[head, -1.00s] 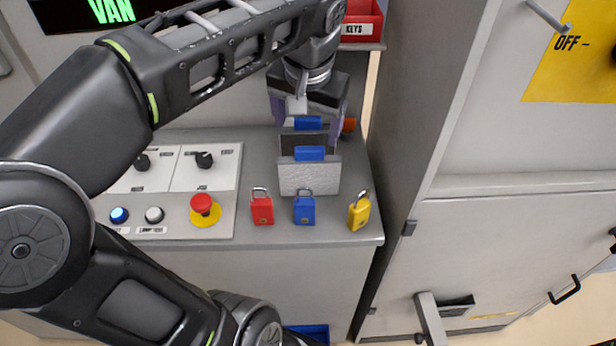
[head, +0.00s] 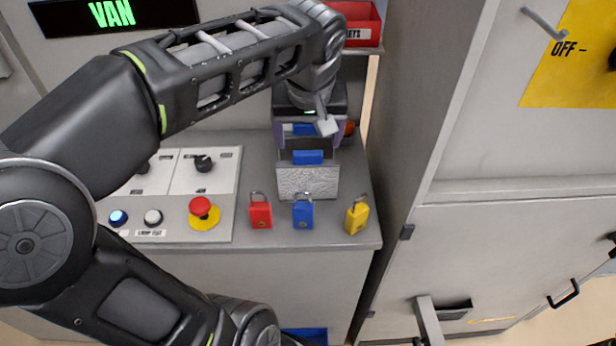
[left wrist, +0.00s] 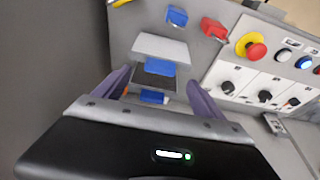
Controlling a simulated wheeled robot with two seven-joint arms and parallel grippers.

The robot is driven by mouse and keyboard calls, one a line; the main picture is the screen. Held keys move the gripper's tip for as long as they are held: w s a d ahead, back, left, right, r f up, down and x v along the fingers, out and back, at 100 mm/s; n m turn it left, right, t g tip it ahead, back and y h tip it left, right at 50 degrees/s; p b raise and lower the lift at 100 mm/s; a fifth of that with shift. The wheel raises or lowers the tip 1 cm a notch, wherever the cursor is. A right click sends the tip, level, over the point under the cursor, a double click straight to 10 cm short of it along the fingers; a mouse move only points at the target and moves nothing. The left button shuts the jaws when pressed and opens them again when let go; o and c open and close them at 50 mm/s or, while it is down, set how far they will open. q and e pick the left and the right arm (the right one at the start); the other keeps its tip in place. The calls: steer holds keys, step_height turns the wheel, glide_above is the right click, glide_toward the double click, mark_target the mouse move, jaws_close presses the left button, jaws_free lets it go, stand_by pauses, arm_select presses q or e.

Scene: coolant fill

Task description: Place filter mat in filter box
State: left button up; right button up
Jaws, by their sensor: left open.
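A pale, textured filter mat (head: 308,182) with a blue tab (head: 308,157) stands upright on the grey counter. Just behind it is a dark panel or opening with a second blue tab (head: 302,130); I cannot tell if this is another mat or a holder. In the left wrist view the pale mat (left wrist: 160,47) is beyond the dark part (left wrist: 155,80). My left gripper (head: 308,138) is open, its purple fingers on either side of the rear tab, which also shows in the left wrist view (left wrist: 152,97). I see no clear filter box. My right gripper is out of view.
Red (head: 260,214), blue (head: 303,214) and yellow (head: 357,217) padlocks stand along the counter's front edge. A control panel with a red stop button (head: 200,207) is at left. A red keys tray (head: 358,27) is behind; a tall grey cabinet (head: 420,120) stands at right.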

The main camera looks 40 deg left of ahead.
mark_target(308, 153)
arm_select(q)
steer(key=shift+p+x, duration=0.7)
steer(key=shift+x, duration=1.9)
steer(key=shift+r, duration=0.1)
jaws_close()
